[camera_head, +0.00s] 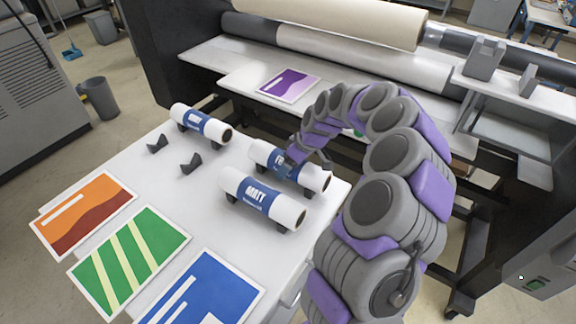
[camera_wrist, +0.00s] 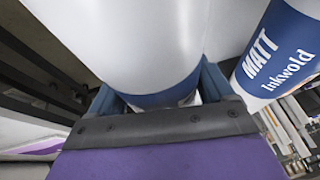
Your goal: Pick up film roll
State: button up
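Three white film rolls with blue label bands lie on the white table. The middle roll (camera_head: 318,179) is at my gripper (camera_head: 303,164), which comes down on it from behind and hides part of its label. In the wrist view this roll (camera_wrist: 125,40) fills the space between my two blue fingers, with one finger on each side. I cannot tell whether they press on it. It appears to rest at table height. The front roll (camera_head: 237,184), marked MATT, lies close beside it and also shows at the right of the wrist view (camera_wrist: 250,72). The third roll (camera_head: 183,113) lies further back left.
Empty dark cradles (camera_head: 191,162) stand left of the middle roll. Orange (camera_head: 75,222), green (camera_head: 115,268) and blue (camera_head: 205,290) prints lie at the table's front left. The laminator (camera_head: 350,68) with its large rollers stands behind, with a purple print (camera_head: 288,84) on its bed.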

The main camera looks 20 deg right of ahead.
jog(key=shift+d, duration=0.2)
jog(key=shift+c, duration=1.4)
jog(key=shift+a, duration=0.25)
jog(key=c, duration=0.5)
jog(key=shift+d+r, duration=0.1)
jog(key=shift+r, duration=0.05)
jog(key=shift+r+p, duration=0.3)
jog(key=shift+r, duration=0.25)
notch_tip(320, 180, up, 2)
jog(key=shift+d+r+p, duration=0.1)
jog(key=shift+r+p, duration=0.05)
jog(key=shift+p, duration=0.25)
jog(key=s+d+r+p, duration=0.1)
jog(key=s+d, duration=0.3)
jog(key=s, duration=1.1)
jog(key=shift+d+r+p, duration=0.15)
jog(key=shift+d+p, duration=0.05)
jog(key=shift+p, duration=0.3)
